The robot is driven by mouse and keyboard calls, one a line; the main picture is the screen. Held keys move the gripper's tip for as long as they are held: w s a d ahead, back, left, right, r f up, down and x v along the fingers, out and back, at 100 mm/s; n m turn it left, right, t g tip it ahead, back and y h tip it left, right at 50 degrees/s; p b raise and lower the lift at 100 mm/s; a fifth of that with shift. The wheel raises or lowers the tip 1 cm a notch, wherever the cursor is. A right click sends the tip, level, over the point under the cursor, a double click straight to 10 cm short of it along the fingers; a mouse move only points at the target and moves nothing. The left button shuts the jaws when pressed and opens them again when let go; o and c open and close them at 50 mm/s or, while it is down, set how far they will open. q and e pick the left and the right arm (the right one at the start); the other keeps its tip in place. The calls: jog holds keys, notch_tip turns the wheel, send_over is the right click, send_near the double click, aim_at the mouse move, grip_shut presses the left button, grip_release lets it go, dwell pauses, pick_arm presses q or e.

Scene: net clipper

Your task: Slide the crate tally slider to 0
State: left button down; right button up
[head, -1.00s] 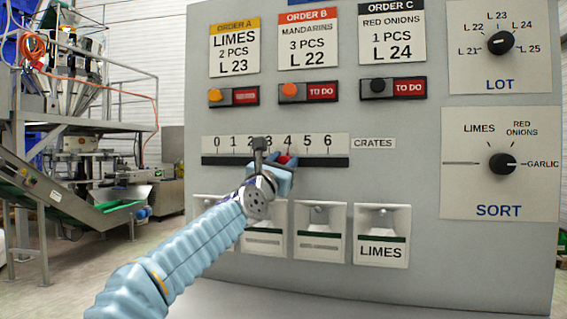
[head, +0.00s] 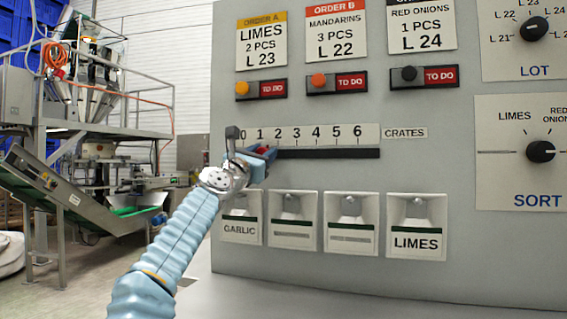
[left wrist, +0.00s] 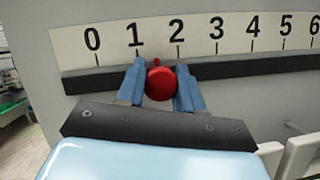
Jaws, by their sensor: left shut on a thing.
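The crate tally slider has a red knob (left wrist: 160,83) on a dark horizontal track (head: 330,154) under a scale (head: 310,135) numbered 0 to 6. My left gripper (left wrist: 160,88) is shut on the red knob, with one blue finger on each side. In the left wrist view the knob appears between the 1 and 2 marks. In the head view the knob (head: 264,151) shows partly, just under the 1, and my left gripper (head: 262,155) covers the track's left end. My right gripper is not in view.
Above the scale are order cards and buttons (head: 318,81). Below it are several chutes (head: 350,222), one labelled LIMES. LOT (head: 535,29) and SORT (head: 540,151) dials are at the right. The track right of my gripper is clear. Factory machinery (head: 85,130) stands at the left.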

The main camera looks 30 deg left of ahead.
pick_arm(q)
jog(key=a, duration=0.2)
jog(key=s+a, duration=0.1)
jog(key=a, duration=0.2)
jog(key=a+p, duration=0.1)
jog(key=a, duration=0.1)
jog(key=shift+s+a, duration=0.15)
jog(key=shift+s, duration=0.25)
jog(key=c, duration=0.8)
grip_release()
jog(key=shift+a, duration=0.15)
jog(key=shift+o, duration=0.2)
jog(key=shift+f, duration=0.1)
jog(key=b+v, duration=1)
jog(key=v, duration=0.3)
jog(key=shift+s, duration=0.35)
jog(key=shift+f, duration=0.1)
